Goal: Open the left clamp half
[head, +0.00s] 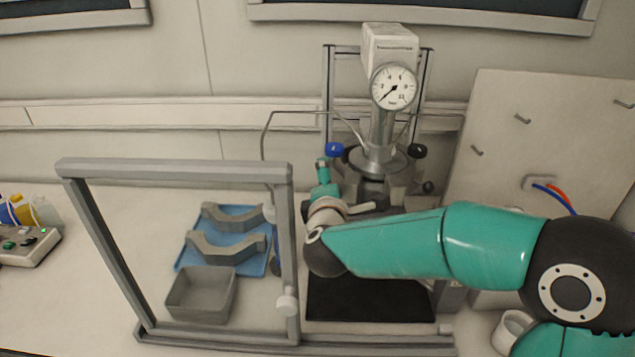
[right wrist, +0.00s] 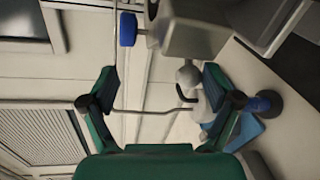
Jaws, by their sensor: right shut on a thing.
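The reactor stands at the back centre, with a steel head (head: 378,160) under a round gauge (head: 393,88). A blue knob (head: 334,149) sticks out on its left side and a dark knob on its right. The left clamp half (right wrist: 190,28) appears as a grey block beside the blue knob in the right wrist view. My right gripper (head: 326,182) is at the reactor's left side, below the blue knob. In the right wrist view its fingers (right wrist: 160,82) are well apart around the clamp's near part; the exact contact is hard to see. My left gripper is out of view.
A grey frame (head: 170,170) stands upright at the front left. Behind it, a blue tray (head: 190,258) bears two curved grey pieces (head: 228,246), with a grey bin (head: 200,294) in front. A pale panel (head: 560,130) with hooks stands right. My right arm covers the reactor's lower part.

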